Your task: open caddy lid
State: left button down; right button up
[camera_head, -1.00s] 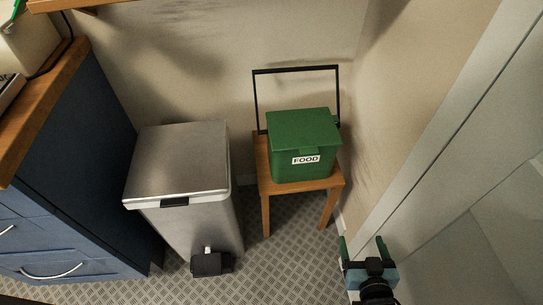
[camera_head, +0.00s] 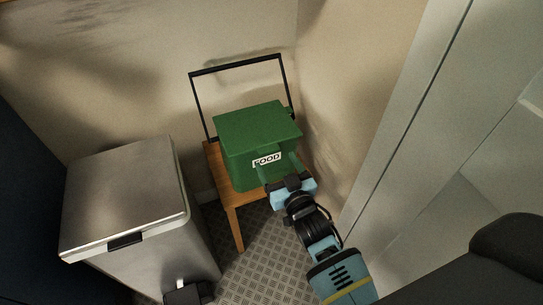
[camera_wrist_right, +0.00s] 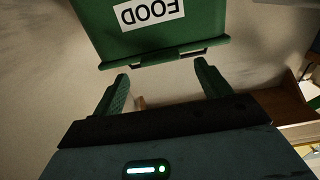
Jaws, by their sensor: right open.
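The green caddy (camera_head: 240,172) with a white FOOD label stands on a small wooden stool or chair in the corner. Its lid (camera_head: 257,122) is down and shut. My right gripper (camera_head: 280,167) is open and empty in front of the caddy, just right of the label, and hides part of its lower front. In the right wrist view the caddy front (camera_wrist_right: 165,32) shows with its label upside down. The lid's front edge lies just beyond the open fingers (camera_wrist_right: 163,80), with no visible contact. My left gripper is not in view.
A black frame (camera_head: 237,66) rises behind the caddy. The wooden seat (camera_head: 216,165) carries the caddy. A steel pedal bin (camera_head: 125,200) stands to the left. Walls close in behind and right, with a pale panel (camera_head: 400,110) on the right. Patterned floor (camera_head: 250,265) shows between.

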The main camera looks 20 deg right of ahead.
aim_at(270, 152)
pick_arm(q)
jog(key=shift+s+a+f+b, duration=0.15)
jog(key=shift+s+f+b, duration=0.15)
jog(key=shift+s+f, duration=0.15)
pick_arm(e)
jog(key=shift+w+a, duration=0.1)
jog(key=shift+w, duration=1.85)
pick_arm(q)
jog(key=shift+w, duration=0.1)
